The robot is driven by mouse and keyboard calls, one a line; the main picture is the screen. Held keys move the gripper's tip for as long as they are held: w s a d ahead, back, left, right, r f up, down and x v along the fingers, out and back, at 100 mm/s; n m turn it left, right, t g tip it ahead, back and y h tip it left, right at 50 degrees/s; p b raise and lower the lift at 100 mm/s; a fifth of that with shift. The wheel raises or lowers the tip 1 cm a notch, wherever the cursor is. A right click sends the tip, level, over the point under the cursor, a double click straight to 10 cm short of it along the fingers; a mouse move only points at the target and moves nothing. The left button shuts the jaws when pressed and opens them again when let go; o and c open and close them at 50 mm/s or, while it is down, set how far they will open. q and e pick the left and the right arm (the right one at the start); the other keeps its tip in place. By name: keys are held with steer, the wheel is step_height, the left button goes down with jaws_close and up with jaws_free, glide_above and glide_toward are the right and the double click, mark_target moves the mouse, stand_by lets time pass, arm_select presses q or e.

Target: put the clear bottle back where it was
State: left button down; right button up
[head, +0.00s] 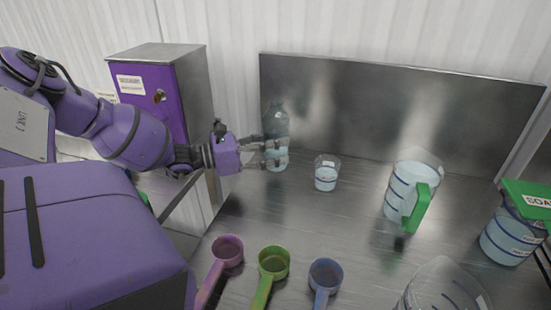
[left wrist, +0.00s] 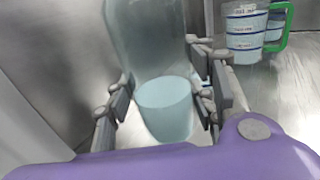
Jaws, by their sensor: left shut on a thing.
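The clear bottle (head: 275,121) is upright at the back left of the metal table, close to the back panel. Its lower part looks pale blue, as also seen in the left wrist view (left wrist: 150,40). My left gripper (head: 269,153) comes in from the left and is shut on the bottle, with a finger on each side of its lower part. The fingers also show in the left wrist view (left wrist: 165,103). I cannot tell for sure whether the bottle's base touches the table. My right gripper is not in view.
A small clear cup (head: 326,174) stands just right of the bottle. A measuring jug with a green handle (head: 404,183) and a green-lidded container (head: 508,238) stand farther right. Purple (head: 228,250), green (head: 273,262) and blue (head: 325,273) scoops lie in front. The middle of the table is clear.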

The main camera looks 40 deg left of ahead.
arm_select(q)
steer(key=shift+w+a+f, duration=0.1)
steer(key=shift+w+f, duration=0.05)
steer(key=shift+f, duration=1.55)
steer(key=shift+f+b, duration=0.2)
steer(key=shift+b, duration=0.15)
steer(key=c, duration=0.8)
jaws_free()
steer(key=shift+o, duration=0.2)
steer(key=shift+r, duration=0.1)
steer(key=shift+s, duration=0.25)
steer(key=p+v, duration=0.1)
steer(key=v, duration=0.6)
steer(key=shift+s, duration=0.1)
